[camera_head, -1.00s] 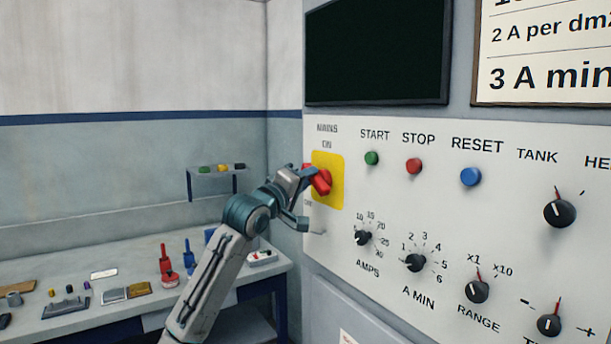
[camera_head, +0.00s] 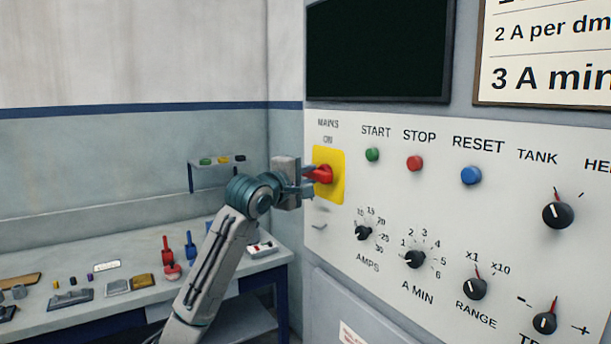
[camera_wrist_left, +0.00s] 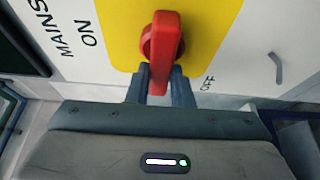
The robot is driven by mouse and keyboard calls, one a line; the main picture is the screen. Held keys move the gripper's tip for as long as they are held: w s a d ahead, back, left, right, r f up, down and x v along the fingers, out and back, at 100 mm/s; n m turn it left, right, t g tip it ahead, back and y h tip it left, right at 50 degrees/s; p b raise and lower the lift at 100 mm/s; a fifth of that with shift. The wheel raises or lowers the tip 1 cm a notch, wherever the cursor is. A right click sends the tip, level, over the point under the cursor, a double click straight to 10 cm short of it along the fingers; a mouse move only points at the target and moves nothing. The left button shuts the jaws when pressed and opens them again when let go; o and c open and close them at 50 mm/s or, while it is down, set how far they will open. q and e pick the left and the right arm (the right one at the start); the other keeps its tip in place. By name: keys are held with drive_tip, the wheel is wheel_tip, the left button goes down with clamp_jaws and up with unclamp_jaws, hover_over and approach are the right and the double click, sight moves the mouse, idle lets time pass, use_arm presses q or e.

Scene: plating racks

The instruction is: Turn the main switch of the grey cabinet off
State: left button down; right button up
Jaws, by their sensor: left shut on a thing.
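The grey cabinet's main switch is a red handle (camera_head: 323,174) on a yellow plate (camera_head: 335,162), under the words MAINS and ON. It also shows in the left wrist view (camera_wrist_left: 165,38), with the plate (camera_wrist_left: 213,25) around it. The handle lies about level across the plate, its outer end to the left. My left gripper (camera_head: 311,182) is shut on that end, with one finger on each side of it in the left wrist view (camera_wrist_left: 160,88). The OFF label (camera_wrist_left: 208,85) shows beside the fingers there; my gripper hides it in the head view. My right gripper is out of view.
START (camera_head: 373,154), STOP (camera_head: 415,163) and RESET (camera_head: 471,175) buttons and several black knobs sit right of the switch. A small hook-like lever (camera_head: 320,224) is just below the plate. A bench (camera_head: 120,313) with loose items stands left, under my arm.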

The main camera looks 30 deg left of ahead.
use_arm(q)
drive_tip(key=shift+d+f, duration=0.1)
drive_tip(key=c, duration=1.3)
unclamp_jaws()
drive_tip(key=shift+d, duration=0.1)
drive_tip(key=shift+w+d, duration=0.1)
drive_tip(key=shift+w, duration=0.05)
drive_tip(key=shift+s, duration=0.2)
drive_tip(key=s+b, duration=0.5)
drive_tip(key=s, duration=0.5)
drive_tip(key=shift+s, duration=0.2)
